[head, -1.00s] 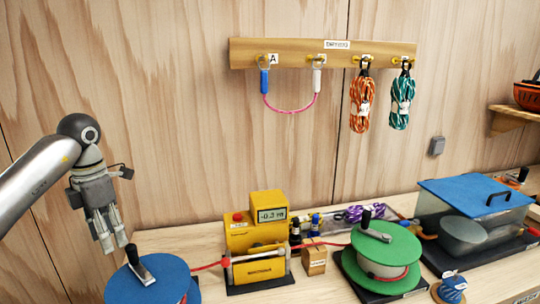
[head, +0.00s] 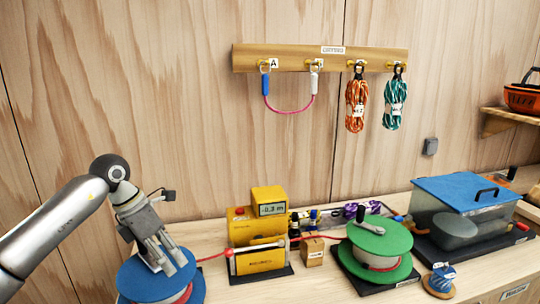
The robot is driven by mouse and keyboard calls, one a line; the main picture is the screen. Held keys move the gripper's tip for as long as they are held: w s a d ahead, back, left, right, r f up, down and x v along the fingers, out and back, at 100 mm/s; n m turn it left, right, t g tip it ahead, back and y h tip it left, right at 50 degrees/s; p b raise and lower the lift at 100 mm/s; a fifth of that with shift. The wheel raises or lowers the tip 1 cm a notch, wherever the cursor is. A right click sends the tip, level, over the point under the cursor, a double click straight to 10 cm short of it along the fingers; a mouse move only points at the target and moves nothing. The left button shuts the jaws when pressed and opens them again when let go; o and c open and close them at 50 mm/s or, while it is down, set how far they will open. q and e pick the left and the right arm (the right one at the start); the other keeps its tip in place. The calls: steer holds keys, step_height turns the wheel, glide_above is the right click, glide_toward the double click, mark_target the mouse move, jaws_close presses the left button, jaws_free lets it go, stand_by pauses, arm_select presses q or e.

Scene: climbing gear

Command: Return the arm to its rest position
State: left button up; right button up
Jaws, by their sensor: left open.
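My left gripper (head: 160,258) comes in from the left and hangs with its fingers pointing down. Its fingers overlap the top of the blue reel (head: 152,278) in the head view. I cannot tell whether they touch it. The gripper is open and I see nothing between its fingers. My right gripper is not in view.
A yellow meter (head: 262,240) stands right of the blue reel, with a red cord running through to a green reel (head: 378,240). A blue-lidded clear box (head: 465,208) is at the right. A wooden rack (head: 320,58) holds rope coils. The wall's left side is clear.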

arm_select(q)
steer(key=s+d+h, duration=0.3)
steer(key=d+h, duration=0.5)
steer(key=d, duration=1)
steer(key=s+d+r+n+t+h, duration=0.2)
steer(key=d+r+n+t+h, duration=0.4)
steer(key=r+n+h, duration=0.1)
steer(key=w+a+f+n+t+y, duration=0.2)
steer(key=a+n+t+y, duration=0.85)
steer(key=n, duration=0.75)
steer(key=s+a+f+n+g+y, duration=0.1)
steer(key=s+a+f+n+y, duration=0.1)
steer(key=a+f+n+y, duration=0.4)
steer(key=s+a+f+n+g+y, duration=0.1)
steer(key=s+a+f+n+y, duration=0.15)
steer(key=f+n, duration=0.55)
steer(key=s+a+f+n+g, duration=0.1)
steer(key=s+f+n+g, duration=0.1)
steer(key=s+f+g, duration=0.8)
steer(key=s+a+f+n+g, duration=0.25)
steer(key=s+f, duration=0.45)
steer(key=s, duration=0.8)
step_height(320, 180, down, 27)
steer(key=s, duration=0.3)
steer(key=s+a+f+g, duration=0.2)
steer(key=s+f, duration=1.3)
steer(key=s, duration=0.1)
steer(key=shift+f, duration=0.15)
